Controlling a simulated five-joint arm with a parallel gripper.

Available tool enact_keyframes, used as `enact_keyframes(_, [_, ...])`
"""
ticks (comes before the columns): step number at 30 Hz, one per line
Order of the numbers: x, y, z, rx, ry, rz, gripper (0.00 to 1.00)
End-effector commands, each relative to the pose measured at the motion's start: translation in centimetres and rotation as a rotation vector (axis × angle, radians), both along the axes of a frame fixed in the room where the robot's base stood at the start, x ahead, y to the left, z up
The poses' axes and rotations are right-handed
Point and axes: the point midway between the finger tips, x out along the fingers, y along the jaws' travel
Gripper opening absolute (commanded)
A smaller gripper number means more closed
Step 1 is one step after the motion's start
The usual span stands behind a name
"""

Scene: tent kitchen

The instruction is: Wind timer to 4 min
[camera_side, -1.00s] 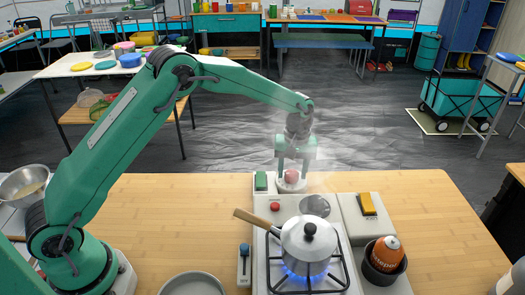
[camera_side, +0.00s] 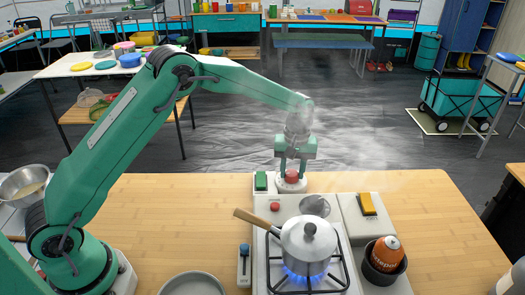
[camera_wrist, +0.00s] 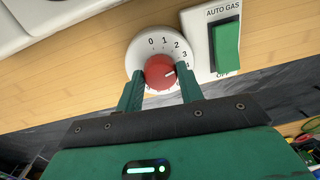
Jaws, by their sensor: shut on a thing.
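The timer is a white round dial (camera_wrist: 139,51) with a red knob (camera_wrist: 160,70), on the worktop behind the stove. It also shows in the side view as a white base (camera_side: 291,186) under a red knob (camera_side: 292,176). My gripper (camera_wrist: 159,84) is shut on the red knob, one finger on each side. The dial shows 0, 1, 2 and 3 in the wrist view. A small pale mark on the knob points right, seemingly a little past the 3.
A green AUTO GAS switch (camera_wrist: 226,45) stands close beside the dial. In the side view, a pot (camera_side: 308,245) sits over a lit blue flame, with steam drifting nearby. An orange canister (camera_side: 388,252) stands at the right. The left worktop is mostly clear.

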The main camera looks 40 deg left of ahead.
Motion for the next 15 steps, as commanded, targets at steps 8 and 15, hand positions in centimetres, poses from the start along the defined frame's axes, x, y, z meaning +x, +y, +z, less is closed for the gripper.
enact_keyframes(8, [0.17, -0.17, 0.12, -0.001, -0.008, -0.003, 0.14])
enact_keyframes(15, [0.16, -0.18, 0.12, -0.001, -0.008, -0.003, 0.57])
